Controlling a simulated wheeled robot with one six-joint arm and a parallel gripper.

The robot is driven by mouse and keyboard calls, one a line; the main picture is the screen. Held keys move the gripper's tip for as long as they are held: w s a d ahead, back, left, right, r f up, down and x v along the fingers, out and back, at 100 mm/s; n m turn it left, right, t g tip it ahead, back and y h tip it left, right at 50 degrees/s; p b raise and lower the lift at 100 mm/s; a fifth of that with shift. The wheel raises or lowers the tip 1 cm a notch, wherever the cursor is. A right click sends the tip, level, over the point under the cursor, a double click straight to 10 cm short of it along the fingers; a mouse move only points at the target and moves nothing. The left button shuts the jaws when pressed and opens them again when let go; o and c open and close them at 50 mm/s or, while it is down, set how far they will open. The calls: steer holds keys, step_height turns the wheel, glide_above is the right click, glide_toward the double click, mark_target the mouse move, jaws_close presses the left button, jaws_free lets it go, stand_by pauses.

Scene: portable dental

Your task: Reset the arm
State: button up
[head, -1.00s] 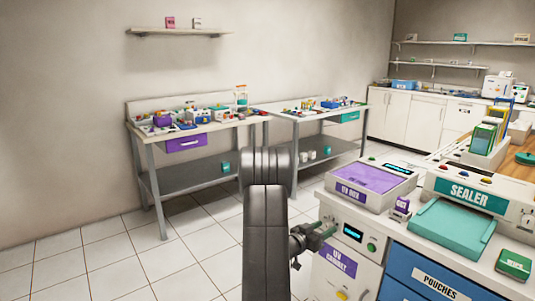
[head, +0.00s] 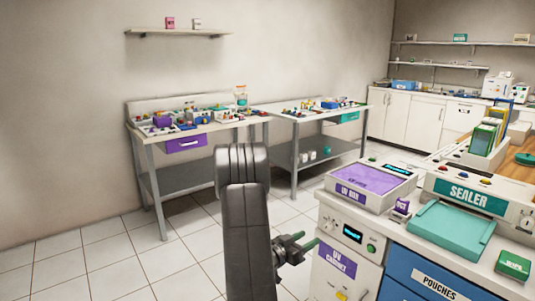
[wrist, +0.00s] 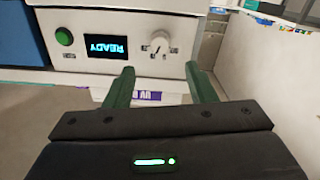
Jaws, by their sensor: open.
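My arm rises in the middle of the head view, dark grey and bent at the elbow. My gripper (head: 306,245) shows just right of the arm, beside the UV cabinet (head: 335,265), with green fingers. In the wrist view my gripper (wrist: 162,88) has its two green fingers wide apart with nothing between them. Beyond the fingers is the cabinet's front panel, with a green button (wrist: 64,37), a lit READY display (wrist: 107,47) and a white knob (wrist: 160,44). I cannot tell the exact gap between fingers and cabinet.
The counter at right holds a purple-topped UV box (head: 368,182), a sealer (head: 470,197) with a teal tray (head: 450,232), and a green wipes pack (head: 514,263). Blue pouch drawers (head: 436,280) are below. Two work tables (head: 225,124) with small items stand behind. Tiled floor (head: 110,258) is clear at left.

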mark_target(325, 229)
steer(key=x, duration=0.8)
steer(key=shift+w+d, duration=0.2)
steer(key=shift+d, duration=0.1)
steer(key=shift+w+d+f+m+b, duration=0.15)
steer(key=shift+w+f+m+b, duration=0.2)
steer(key=shift+b, duration=0.4)
steer(key=shift+s+r+m+b, duration=0.15)
steer(key=shift+s+m+b, duration=0.1)
steer(key=shift+m+b, duration=0.65)
steer(key=m+b, duration=0.5)
steer(key=b, duration=0.1)
steer(key=shift+m, duration=0.25)
steer(key=p+v, duration=0.2)
steer(key=v, duration=1.1)
steer(key=shift+r, duration=0.2)
